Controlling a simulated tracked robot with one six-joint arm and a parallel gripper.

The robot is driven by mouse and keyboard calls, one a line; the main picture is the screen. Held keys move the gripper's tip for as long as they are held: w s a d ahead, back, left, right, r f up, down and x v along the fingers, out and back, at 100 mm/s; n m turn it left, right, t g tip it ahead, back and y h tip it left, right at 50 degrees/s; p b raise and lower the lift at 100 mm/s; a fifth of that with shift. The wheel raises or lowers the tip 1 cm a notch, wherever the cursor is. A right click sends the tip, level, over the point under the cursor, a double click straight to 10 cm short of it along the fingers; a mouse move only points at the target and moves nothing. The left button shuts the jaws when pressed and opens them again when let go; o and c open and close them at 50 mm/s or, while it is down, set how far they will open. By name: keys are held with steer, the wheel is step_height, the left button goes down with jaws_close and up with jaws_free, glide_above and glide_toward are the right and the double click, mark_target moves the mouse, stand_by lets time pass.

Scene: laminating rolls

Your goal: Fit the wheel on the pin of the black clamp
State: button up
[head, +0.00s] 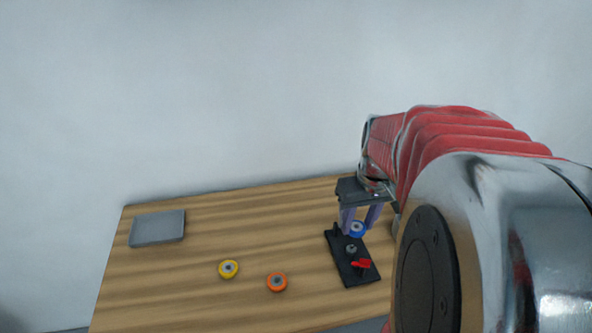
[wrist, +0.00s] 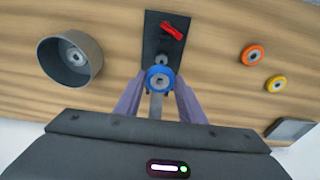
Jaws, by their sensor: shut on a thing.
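The black clamp (head: 346,268) lies on the wooden table at the right in the head view, with a red lever (head: 361,264) and a grey pin (head: 351,249). In the wrist view the clamp (wrist: 152,45) is at the top centre, with its red lever (wrist: 172,30) beyond the pin (wrist: 161,59). My gripper (head: 360,226) is shut on a blue wheel (head: 357,229). In the wrist view my gripper (wrist: 157,85) holds the blue wheel (wrist: 160,79) between its purple fingers. The wheel appears just short of the pin and above the clamp; the exact height is unclear.
A yellow wheel (head: 228,269) and an orange wheel (head: 277,282) lie on the table left of the clamp. A grey tray (head: 157,228) is at the far left. A grey round bowl-like part (wrist: 70,60) stands beside the clamp in the wrist view.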

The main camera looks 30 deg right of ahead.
mark_target(353, 247)
steer(key=shift+f, duration=0.3)
steer(key=shift+f, duration=3)
steer(key=o, duration=1.1)
steer(key=r, duration=0.4)
steer(key=s+r, duration=0.1)
steer(key=r, duration=0.4)
steer(key=s+r, duration=0.1)
steer(key=r, duration=0.3)
steer(key=shift+a+r, duration=0.25)
steer(key=shift+a, duration=0.1)
